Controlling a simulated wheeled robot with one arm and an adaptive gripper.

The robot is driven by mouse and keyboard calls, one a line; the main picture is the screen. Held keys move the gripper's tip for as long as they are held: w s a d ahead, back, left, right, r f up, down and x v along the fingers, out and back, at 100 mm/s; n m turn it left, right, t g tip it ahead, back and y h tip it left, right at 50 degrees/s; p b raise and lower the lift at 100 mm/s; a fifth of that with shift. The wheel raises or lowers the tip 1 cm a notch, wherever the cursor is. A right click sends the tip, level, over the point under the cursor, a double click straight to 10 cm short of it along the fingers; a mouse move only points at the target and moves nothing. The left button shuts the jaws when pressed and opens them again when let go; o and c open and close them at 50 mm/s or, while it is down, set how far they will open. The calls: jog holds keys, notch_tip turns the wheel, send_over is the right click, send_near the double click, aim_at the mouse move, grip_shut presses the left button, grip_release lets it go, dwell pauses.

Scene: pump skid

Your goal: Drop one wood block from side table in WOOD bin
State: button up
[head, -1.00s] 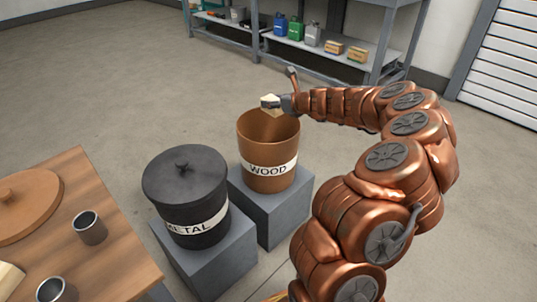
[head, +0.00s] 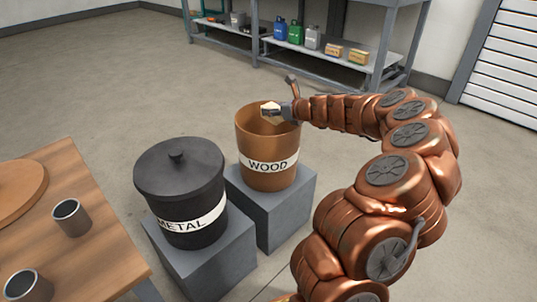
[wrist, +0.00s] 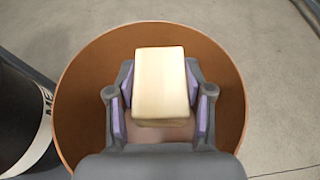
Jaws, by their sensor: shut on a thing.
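My gripper (wrist: 160,95) is shut on a pale wood block (wrist: 160,80), with one purple-padded finger on each side of it. In the wrist view the block is over the open mouth of the WOOD bin (wrist: 83,90). In the head view the brown bin (head: 262,160) stands open, with its white WOOD label facing the camera. The block (head: 270,110) shows small at the bin's rim there, partly hidden by my gripper. The bin's bottom is hidden by the block and gripper. The side table (head: 85,255) is at the lower left.
A black METAL bin (head: 180,185) with its lid on stands left of the WOOD bin. Both stand on grey pedestals (head: 285,205). Two metal cups (head: 72,218) and a round wooden lid (head: 20,190) are on the table. A shelf (head: 340,60) stands behind.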

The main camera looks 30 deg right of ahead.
jog(key=o, duration=1.2)
jog(key=shift+o, duration=0.2)
jog(key=shift+s, duration=0.15)
jog(key=v, duration=1.1)
jog(key=shift+s+r, duration=0.25)
jog(key=shift+s, duration=0.1)
